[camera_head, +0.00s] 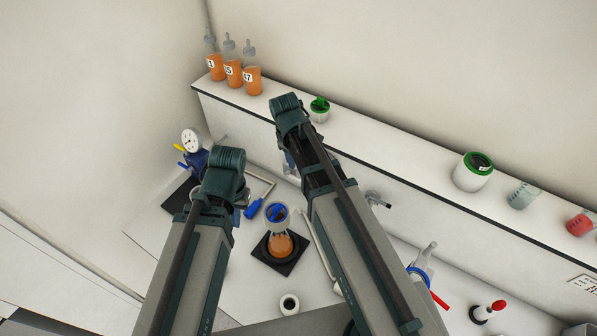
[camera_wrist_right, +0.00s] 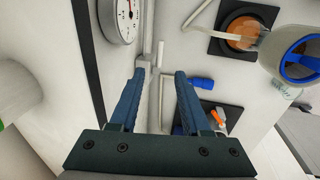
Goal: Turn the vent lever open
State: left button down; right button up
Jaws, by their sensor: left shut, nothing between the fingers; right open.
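A blue handle (camera_head: 253,208) lies at the end of a pale bent pipe on the bench; it also shows in the right wrist view (camera_wrist_right: 200,82). I cannot tell surely whether it is the vent lever; a yellow lever (camera_head: 181,147) and a red one (camera_head: 440,299) also show. My left gripper (camera_head: 237,214) is shut and empty, mostly hidden by its arm, close left of the blue handle. My right gripper (camera_wrist_right: 160,73) is open. A grey fitting (camera_wrist_right: 145,63) on the pipe shows just beyond its fingertips; contact cannot be told.
A round gauge (camera_wrist_right: 119,16) is near the right gripper. The shelf (camera_head: 405,165) behind holds orange bottles (camera_head: 233,73) and a green-lidded jar (camera_head: 472,172).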

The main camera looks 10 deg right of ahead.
aim_at(300, 181)
jog(key=f+b, duration=0.4)
jog(key=w+d+f+b, duration=0.1)
jog(key=f+b, duration=0.4)
jog(key=d+f+b, duration=0.1)
jog(key=f+b, duration=0.3)
jog(key=shift+w+f, duration=0.3)
jog(key=shift+w, duration=0.1)
jog(key=shift+c, duration=0.2)
grip_shut()
dwell(0.9)
